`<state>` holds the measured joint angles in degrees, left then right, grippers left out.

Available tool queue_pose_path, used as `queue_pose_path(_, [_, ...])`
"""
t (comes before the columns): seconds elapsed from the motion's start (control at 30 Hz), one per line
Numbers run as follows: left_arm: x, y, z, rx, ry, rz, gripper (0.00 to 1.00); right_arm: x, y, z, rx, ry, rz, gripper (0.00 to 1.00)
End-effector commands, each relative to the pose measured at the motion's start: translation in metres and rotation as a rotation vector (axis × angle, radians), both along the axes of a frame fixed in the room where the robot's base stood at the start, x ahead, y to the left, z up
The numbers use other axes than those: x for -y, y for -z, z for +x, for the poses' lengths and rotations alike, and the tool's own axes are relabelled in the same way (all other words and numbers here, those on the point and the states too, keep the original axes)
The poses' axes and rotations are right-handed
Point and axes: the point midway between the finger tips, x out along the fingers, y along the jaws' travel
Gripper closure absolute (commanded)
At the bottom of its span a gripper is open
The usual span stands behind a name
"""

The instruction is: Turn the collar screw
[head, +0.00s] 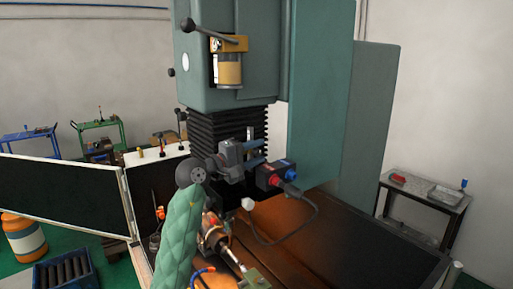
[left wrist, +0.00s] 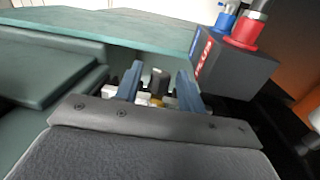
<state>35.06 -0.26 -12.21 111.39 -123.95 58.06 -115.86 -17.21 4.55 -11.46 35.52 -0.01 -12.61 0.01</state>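My left gripper (head: 262,154) is in front of the machine's black bellows, at the end of my green-sleeved arm. In the left wrist view its two blue fingers (left wrist: 159,88) stand apart with nothing held between them. Small white, yellow and dark parts show beyond the fingertips, too small to identify. The indexing chuck (head: 213,238) is low on the machine bed, below the gripper and partly hidden by my arm. I cannot make out the collar screw in either view. My right gripper is not in view.
A control box (head: 273,179) with red and blue knobs and a cable is close to the right of the gripper; it also shows in the left wrist view (left wrist: 232,68). The green machine column (head: 317,100) rises behind. A side table (head: 425,200) stands far right.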

Motion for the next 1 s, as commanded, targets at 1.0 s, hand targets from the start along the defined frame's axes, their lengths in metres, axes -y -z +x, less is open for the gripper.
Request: queue_pose_path(1.0, [0.003, 0.004, 0.002, -0.015, 0.000, 0.028, 1.00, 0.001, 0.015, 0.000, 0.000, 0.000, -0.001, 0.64])
